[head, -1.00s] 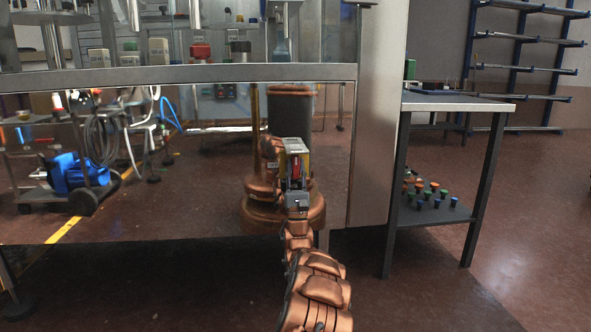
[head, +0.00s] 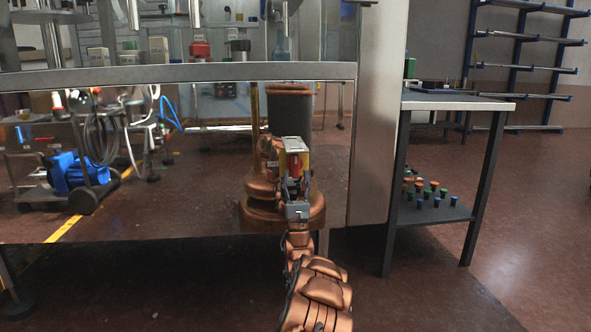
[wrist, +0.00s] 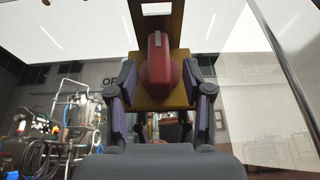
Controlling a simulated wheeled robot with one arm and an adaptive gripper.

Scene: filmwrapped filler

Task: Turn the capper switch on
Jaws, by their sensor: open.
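The capper switch is a red knob (wrist: 158,62) on a yellow plate (wrist: 177,92), in the upper middle of the wrist view. The red knob (head: 295,164) and yellow plate (head: 296,145) also show in the head view, just beyond my gripper (head: 294,178). In the wrist view my gripper (wrist: 160,82) is open, with one finger on each side of the knob. Gaps show between the fingers and the knob.
A steel machine frame (head: 180,74) with a broad post (head: 380,120) stands around and beside my arm. A side table (head: 455,104) stands to the right. A blue pump (head: 78,172) on a cart is at left. Open floor lies at right.

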